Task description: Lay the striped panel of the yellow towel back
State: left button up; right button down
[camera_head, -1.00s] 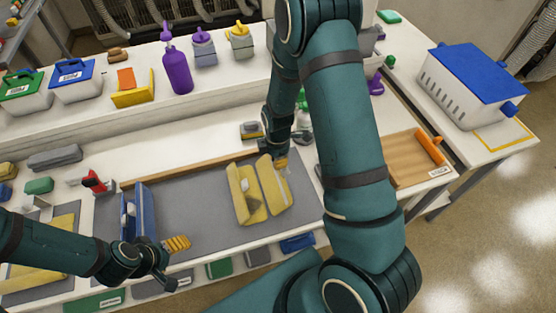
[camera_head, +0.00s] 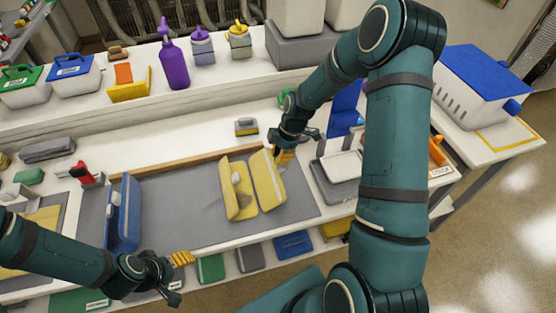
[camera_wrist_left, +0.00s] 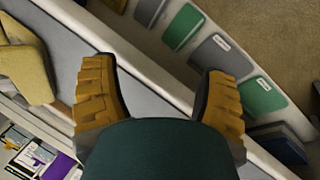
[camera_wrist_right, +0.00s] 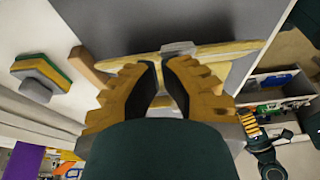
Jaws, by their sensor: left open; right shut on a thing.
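The yellow towel (camera_head: 237,205) lies on the grey mat (camera_head: 205,228) with two raised panels forming an open V. Its right panel (camera_head: 266,185) has its upper end at my right gripper (camera_head: 284,154). I cannot make out stripes on either panel. In the right wrist view the towel's pale yellow edge (camera_wrist_right: 225,50) lies beyond the fingertips (camera_wrist_right: 165,75), which are shut on it. My left gripper (camera_head: 172,277) is open and empty at the table's front edge. The left wrist view shows its spread fingers (camera_wrist_left: 165,85), with part of the towel (camera_wrist_left: 25,72) off to the left.
A blue folded item (camera_head: 124,212) stands left of the towel. A wooden strip (camera_head: 190,162) runs behind the mat. A grey tray (camera_head: 325,186) with a white item (camera_head: 343,165) is at the right. A sponge-like block (camera_head: 246,127) lies behind. The mat between blue item and towel is clear.

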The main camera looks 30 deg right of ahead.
jog(key=shift+s+d+f+y+b, duration=0.1)
jog(key=shift+d+f+y+b, duration=0.5)
jog(key=shift+f+b, duration=0.35)
pick_arm(q)
jog(key=shift+g, duration=0.3)
jog(key=shift+s+d+f+b, duration=0.1)
jog(key=shift+s+f+b, duration=0.25)
jog(key=shift+f, duration=0.5)
jog(key=shift+s+f+b, duration=0.15)
jog(key=shift+f+b, duration=0.3)
jog(key=shift+f, duration=0.35)
jog(key=shift+s+d+f+b, duration=0.1)
jog(key=shift+s+f+b, duration=0.25)
jog(key=shift+f, duration=0.5)
pick_arm(e)
jog(key=shift+s+d+f, duration=0.1)
jog(key=shift+d+f, duration=0.15)
jog(key=shift+f, duration=0.2)
jog(key=shift+s+d+f, duration=0.1)
jog(key=shift+d+f, duration=0.15)
jog(key=shift+f, duration=0.2)
pick_arm(q)
jog(key=shift+w, duration=0.1)
